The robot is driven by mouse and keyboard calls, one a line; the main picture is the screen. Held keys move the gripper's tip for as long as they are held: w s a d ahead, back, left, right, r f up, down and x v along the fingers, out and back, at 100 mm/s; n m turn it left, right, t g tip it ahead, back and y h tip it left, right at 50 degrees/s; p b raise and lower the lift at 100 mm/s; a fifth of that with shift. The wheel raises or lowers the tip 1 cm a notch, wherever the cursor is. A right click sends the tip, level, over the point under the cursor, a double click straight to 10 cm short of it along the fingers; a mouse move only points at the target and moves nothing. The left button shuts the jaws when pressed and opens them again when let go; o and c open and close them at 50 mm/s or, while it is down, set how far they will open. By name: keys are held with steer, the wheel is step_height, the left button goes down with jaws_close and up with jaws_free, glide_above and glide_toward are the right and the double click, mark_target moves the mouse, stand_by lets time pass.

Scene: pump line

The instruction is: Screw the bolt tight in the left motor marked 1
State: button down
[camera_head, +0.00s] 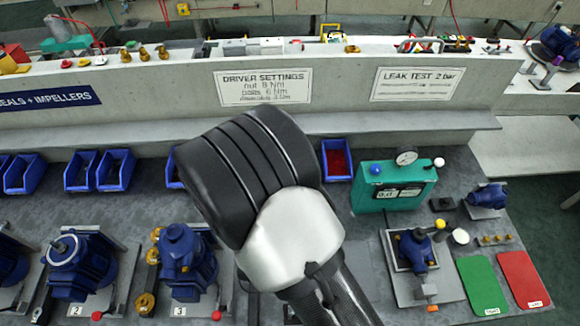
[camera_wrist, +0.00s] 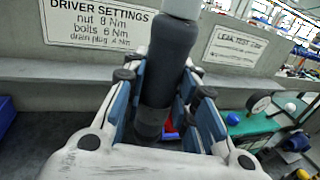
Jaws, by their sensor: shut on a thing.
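In the wrist view my gripper (camera_wrist: 165,88) is shut on a dark cylindrical tool with a pale grey upper end, apparently a driver (camera_wrist: 155,78). It is held roughly upright between the blue-padded fingers, and its working end is out of sight. In the head view my own arm fills the middle, and I cannot make out the gripper there. A blue motor (camera_head: 10,265) is cut off at the far left edge, left of the motor marked 2 (camera_head: 80,268). Its own mark and its bolt do not show.
The motor marked 3 (camera_head: 182,262) stands right of motor 2. Blue bins (camera_head: 115,170) line the back. A green leak tester (camera_head: 393,187) with a gauge, a small pump fixture (camera_head: 413,252), a green mat (camera_head: 481,285) and a red mat (camera_head: 523,279) occupy the right.

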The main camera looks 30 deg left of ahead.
steer(key=shift+r+p, duration=1.4)
steer(key=shift+r, duration=0.8)
